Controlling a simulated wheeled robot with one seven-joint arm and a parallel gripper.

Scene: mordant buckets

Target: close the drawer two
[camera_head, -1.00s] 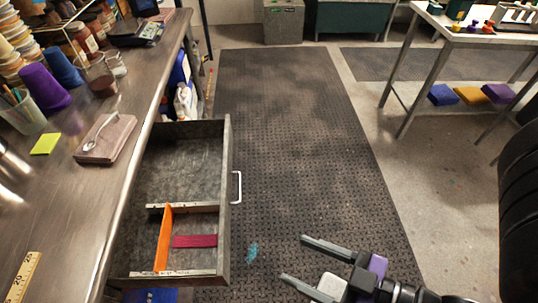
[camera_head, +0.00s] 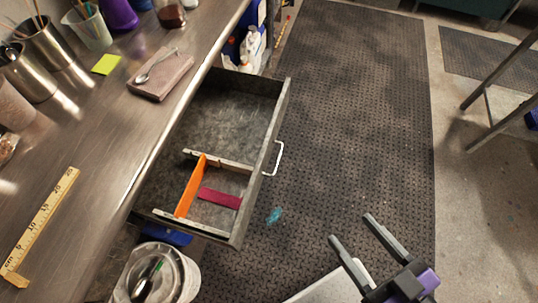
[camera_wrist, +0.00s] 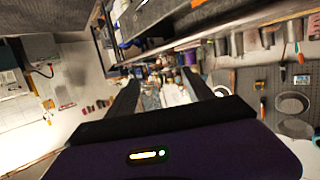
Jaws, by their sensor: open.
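The grey drawer (camera_head: 225,115) stands pulled out from under the steel workbench on its right side. Its front panel carries a white bar handle (camera_head: 276,159). Inside are wooden dividers, an orange strip (camera_head: 190,187) and a dark red strip (camera_head: 220,198); the far compartment looks empty. I cannot read any number on the drawer. My gripper (camera_head: 353,234) is open and empty, to the right of and nearer than the drawer, apart from the handle. The wrist view shows its two dark fingers (camera_wrist: 164,94) spread with nothing held between them.
The workbench (camera_head: 110,165) holds a ruler (camera_head: 41,226), metal cups, a yellow note (camera_head: 106,64) and a spoon on a block (camera_head: 161,76).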

